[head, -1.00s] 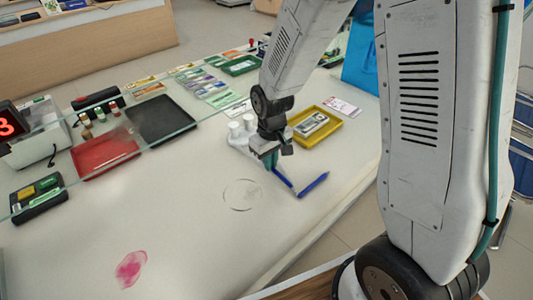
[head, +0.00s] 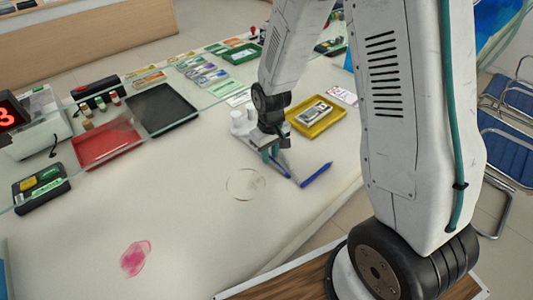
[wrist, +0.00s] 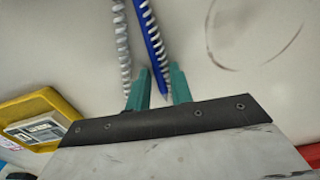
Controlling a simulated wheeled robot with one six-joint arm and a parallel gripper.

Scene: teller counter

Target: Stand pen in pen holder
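A blue pen (head: 316,174) lies on the counter just right of my gripper in the head view. In the wrist view a blue shaft (wrist: 151,32) beside a pale coil reaches between the teal fingers. My gripper (wrist: 160,88), also in the head view (head: 271,156), is low over the counter, its fingers apart with gaps beside the shaft. A white stand with two short white cylinders (head: 237,116), possibly the pen holder, stands behind the gripper, partly hidden.
A yellow tray (head: 303,129) with a banknote bundle is close behind the gripper. The near-left counter is clear apart from a pink smudge (head: 134,259).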

